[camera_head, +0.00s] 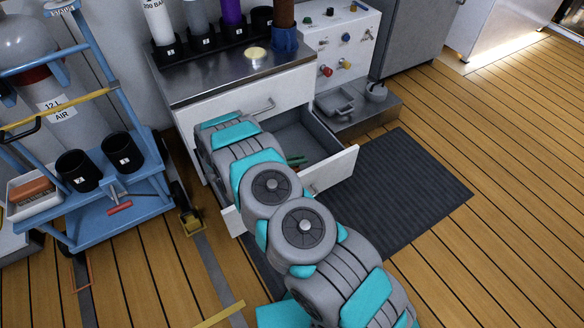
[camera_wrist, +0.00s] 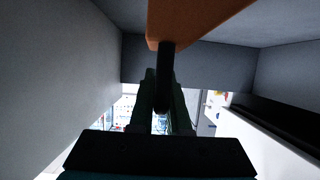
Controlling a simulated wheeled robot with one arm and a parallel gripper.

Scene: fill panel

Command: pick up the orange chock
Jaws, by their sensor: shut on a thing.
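The orange chock (camera_wrist: 190,20) shows as an orange block at the top of the wrist view, partly cut off by the frame edge. A dark upright bar (camera_wrist: 165,75) runs down from its underside. My gripper (camera_wrist: 164,100) is shut, its two dark fingers close on either side of that bar. Grey walls surround them in the wrist view. In the head view my arm reaches over the open drawer (camera_head: 335,168) of the steel-topped cabinet; my own links hide the gripper and the chock there.
Small green things (camera_head: 296,160) show in the drawer. A blue cart (camera_head: 125,205) with a gas cylinder, black cups (camera_head: 122,153) and a white tray (camera_head: 12,208) stands left. Several tubes stand on the cabinet top (camera_head: 225,75). A dark mat (camera_head: 410,190) and open wooden floor lie right.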

